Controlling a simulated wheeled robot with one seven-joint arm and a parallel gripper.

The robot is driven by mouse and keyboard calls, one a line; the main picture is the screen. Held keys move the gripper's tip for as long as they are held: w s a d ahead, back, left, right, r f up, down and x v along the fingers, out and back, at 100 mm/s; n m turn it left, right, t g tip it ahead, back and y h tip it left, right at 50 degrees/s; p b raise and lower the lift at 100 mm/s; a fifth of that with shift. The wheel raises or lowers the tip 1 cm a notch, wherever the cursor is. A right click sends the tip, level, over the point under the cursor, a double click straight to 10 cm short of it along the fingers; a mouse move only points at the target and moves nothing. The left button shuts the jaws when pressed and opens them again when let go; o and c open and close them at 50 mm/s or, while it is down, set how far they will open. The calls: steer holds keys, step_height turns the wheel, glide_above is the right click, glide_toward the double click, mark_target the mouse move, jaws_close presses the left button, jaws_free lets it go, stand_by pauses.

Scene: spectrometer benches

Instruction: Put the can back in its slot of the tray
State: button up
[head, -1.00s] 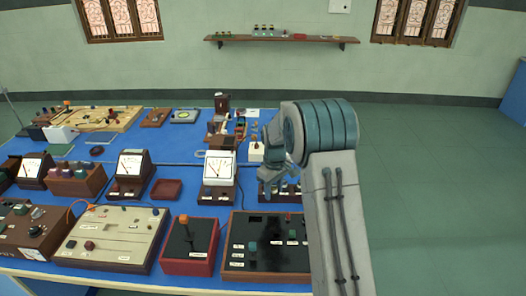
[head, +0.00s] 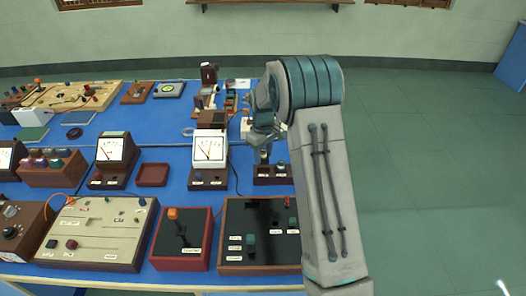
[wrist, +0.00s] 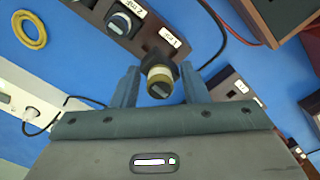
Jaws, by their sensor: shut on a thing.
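The can (wrist: 160,78), short with a yellowish band and a dark grey end, is between the two fingers of my gripper (wrist: 160,90) in the wrist view. My gripper is shut on it. In the head view my gripper (head: 264,138) hangs over the small dark brown tray (head: 284,181), with the can (head: 263,156) below the fingers. The can overlaps the tray's labelled end there. I cannot tell whether it touches the tray.
A white-faced meter (head: 210,148) stands just left of the tray. A black-topped box (head: 262,236) is in front of it. A yellow ring (wrist: 29,30) and dark cables lie nearby on the blue bench. A shallow red-brown dish (head: 152,175) is further left.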

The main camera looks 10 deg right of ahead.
mark_target(263, 164)
steer(key=shift+f+b, duration=1.55)
steer(key=shift+f, duration=1.1)
steer(key=o, duration=1.1)
steer(key=shift+o, duration=0.2)
step_height(263, 164, up, 13)
steer(key=shift+f+b, duration=0.2)
steer(key=shift+b, duration=0.4)
steer(key=shift+r, duration=0.65)
